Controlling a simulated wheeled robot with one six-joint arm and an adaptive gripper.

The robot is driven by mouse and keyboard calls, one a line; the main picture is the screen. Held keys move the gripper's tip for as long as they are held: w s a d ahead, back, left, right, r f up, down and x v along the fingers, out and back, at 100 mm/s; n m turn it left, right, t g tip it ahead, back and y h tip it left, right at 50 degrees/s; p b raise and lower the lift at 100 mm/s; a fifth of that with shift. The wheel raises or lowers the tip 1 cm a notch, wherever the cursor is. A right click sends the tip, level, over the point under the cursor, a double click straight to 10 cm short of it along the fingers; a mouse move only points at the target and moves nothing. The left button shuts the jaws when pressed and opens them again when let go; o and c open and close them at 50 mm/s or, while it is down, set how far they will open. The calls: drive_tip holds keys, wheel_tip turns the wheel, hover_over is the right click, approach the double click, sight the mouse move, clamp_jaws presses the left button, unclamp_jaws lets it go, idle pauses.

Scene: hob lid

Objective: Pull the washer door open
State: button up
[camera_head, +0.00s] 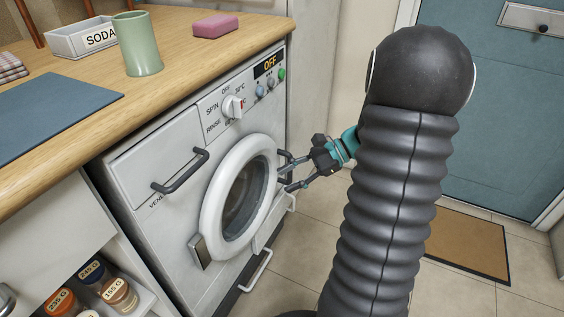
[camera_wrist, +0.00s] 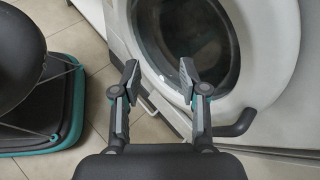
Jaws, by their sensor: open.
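The washer door (camera_head: 212,200) is a thick white ring around dark glass on the washer front, and it looks shut. A grey block (camera_head: 198,251) sits at the ring's lower left. My gripper (camera_head: 292,172) is open beside the ring's right edge, with nothing visible between its fingers. In the wrist view, my gripper (camera_wrist: 158,71) has its fingers spread in front of the door (camera_wrist: 276,82). One fingertip overlaps the door in the picture; I cannot tell whether it touches. Part of the washer's right side is hidden behind my gripper.
A dark drawer handle (camera_head: 180,172) juts out at the washer's upper left. A white handle (camera_head: 256,271) is low on the front. The worktop (camera_head: 180,85) holds a green cup (camera_head: 138,45) and pink block (camera_head: 215,25). Tiled floor (camera_head: 310,230) lies before the washer.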

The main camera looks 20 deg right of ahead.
sight(290, 180)
drive_tip(key=w+d+f+m+t+y, duration=0.1)
drive_tip(key=d+f+m+t, duration=0.35)
drive_tip(key=d, duration=0.35)
drive_tip(key=w+d+f+m+t+y, duration=0.1)
drive_tip(key=w+d+f+m+t, duration=0.1)
drive_tip(key=d+f+m+t, duration=0.45)
drive_tip(key=w+a, duration=0.3)
drive_tip(key=w+a+r+n+g, duration=0.1)
drive_tip(key=w+a, duration=0.2)
drive_tip(key=w+a+r+g, duration=0.1)
drive_tip(key=w+a, duration=0.1)
drive_tip(key=shift+w+a+n, duration=0.4)
clamp_jaws()
